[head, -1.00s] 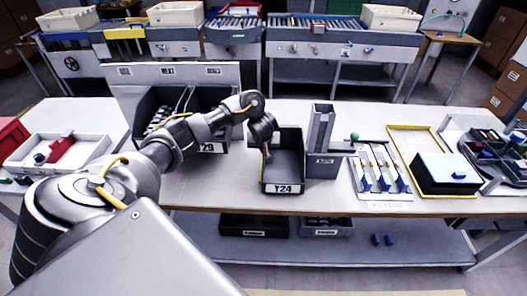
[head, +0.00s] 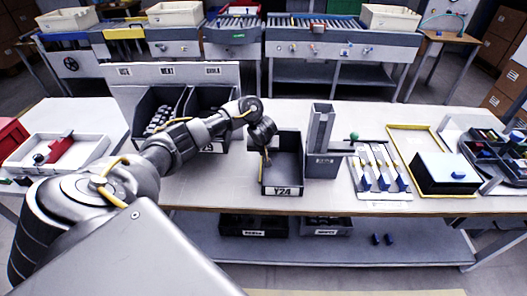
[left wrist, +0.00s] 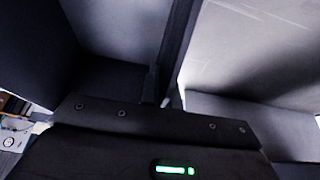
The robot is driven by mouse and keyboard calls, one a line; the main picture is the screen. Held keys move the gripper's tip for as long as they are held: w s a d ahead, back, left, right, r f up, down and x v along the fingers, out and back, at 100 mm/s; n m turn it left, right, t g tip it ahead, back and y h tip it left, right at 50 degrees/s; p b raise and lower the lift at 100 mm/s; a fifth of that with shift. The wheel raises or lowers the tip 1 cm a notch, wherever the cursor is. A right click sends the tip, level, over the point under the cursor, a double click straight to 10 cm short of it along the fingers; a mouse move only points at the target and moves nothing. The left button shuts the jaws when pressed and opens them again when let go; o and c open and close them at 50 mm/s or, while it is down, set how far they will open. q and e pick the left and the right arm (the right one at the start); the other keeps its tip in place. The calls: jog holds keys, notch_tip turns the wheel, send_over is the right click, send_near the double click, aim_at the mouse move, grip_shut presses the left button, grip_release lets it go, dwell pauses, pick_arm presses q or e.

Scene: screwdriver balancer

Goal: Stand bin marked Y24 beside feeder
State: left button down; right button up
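The dark bin marked Y24 (head: 283,191) stands upright on the white bench, its label facing me. The tall grey feeder (head: 321,150) stands just right of it; I cannot tell whether they touch. My left gripper (head: 265,152) is at the bin's left wall, pointing down, and looks shut on that wall. In the left wrist view the wall (left wrist: 177,45) runs down between the finger ends at the dark gripper body, with the bin's inside on one side. The fingertips are mostly hidden. My right gripper is not in view.
A rack with dark bins (head: 160,105) stands behind my left arm, one label partly hidden. A white tray with a red tool (head: 60,148) is at left. Blue-tipped parts (head: 383,183), a yellow-edged frame (head: 400,128) and a black box (head: 447,175) fill the right. Bench in front is clear.

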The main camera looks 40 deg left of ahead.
pick_arm(q)
jog(key=shift+f, duration=0.1)
dwell(0.3)
jog(key=c, duration=1.6)
grip_release()
jog(key=shift+o, duration=0.2)
jog(key=shift+p, duration=0.3)
jog(key=p+v, duration=0.8)
jog(key=v, duration=0.2)
jog(key=shift+s+d+r+p, duration=0.15)
jog(key=shift+r+p, duration=0.2)
jog(key=shift+p, duration=0.05)
